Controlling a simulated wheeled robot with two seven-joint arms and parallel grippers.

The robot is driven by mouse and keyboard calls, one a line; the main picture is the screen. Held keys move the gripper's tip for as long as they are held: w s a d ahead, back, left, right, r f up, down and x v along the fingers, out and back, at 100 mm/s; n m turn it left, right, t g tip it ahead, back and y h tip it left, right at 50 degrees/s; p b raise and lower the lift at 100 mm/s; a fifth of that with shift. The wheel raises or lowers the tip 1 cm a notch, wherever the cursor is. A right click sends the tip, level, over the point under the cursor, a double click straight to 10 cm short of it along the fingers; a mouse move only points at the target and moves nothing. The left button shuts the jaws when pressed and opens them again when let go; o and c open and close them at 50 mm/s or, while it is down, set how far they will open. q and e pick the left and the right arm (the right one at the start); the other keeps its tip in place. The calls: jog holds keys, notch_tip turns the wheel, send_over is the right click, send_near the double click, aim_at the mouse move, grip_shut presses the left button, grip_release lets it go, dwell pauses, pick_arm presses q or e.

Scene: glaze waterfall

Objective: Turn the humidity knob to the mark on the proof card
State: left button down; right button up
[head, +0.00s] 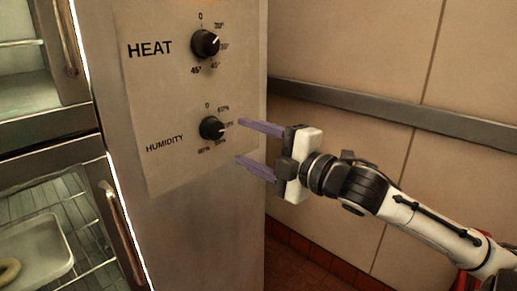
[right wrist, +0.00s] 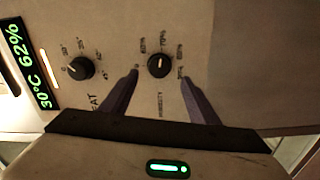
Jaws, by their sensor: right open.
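The black humidity knob (head: 211,128) sits on a pale panel of the steel cabinet, above and right of the word HUMIDITY. Its light pointer faces right in the head view. My right gripper (head: 238,140) is open, with its two purple fingers reaching left toward the knob. In the right wrist view the humidity knob (right wrist: 159,65) shows between the spread fingertips (right wrist: 159,76), and no contact can be made out. A green display (right wrist: 31,65) reads 30°C 62%. I do not see the proof card. My left gripper is not in view.
The heat knob (head: 205,43) is above the humidity knob on the panel (head: 160,95). Left are cabinet doors with handles (head: 125,225), and a tray (head: 55,235) with a ring-shaped piece on a rack. A metal rail (head: 350,108) crosses the tiled wall behind my right arm.

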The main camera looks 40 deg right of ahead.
jog(key=shift+s+d, duration=0.1)
jog(key=shift+s, duration=1.2)
jog(key=s+f+m+g+h, duration=0.3)
jog(key=f+m, duration=0.5)
jog(key=f, duration=1.7)
jog(key=s+a+f+m+g+y, duration=0.1)
jog(key=s+a+f+m+g, duration=0.1)
jog(key=s+a+f, duration=0.2)
jog(key=s+a+f+m+g+y, duration=0.1)
jog(key=s+a+f, duration=0.4)
jog(key=a+f, duration=0.5)
jog(key=s+a+f+m+g+y, duration=0.2)
jog(key=s+a+f+m+g, duration=0.1)
jog(key=a+f, duration=0.4)
jog(key=shift+s+f+m, duration=0.3)
jog(key=shift+s+f, duration=0.55)
jog(key=shift+d, duration=0.1)
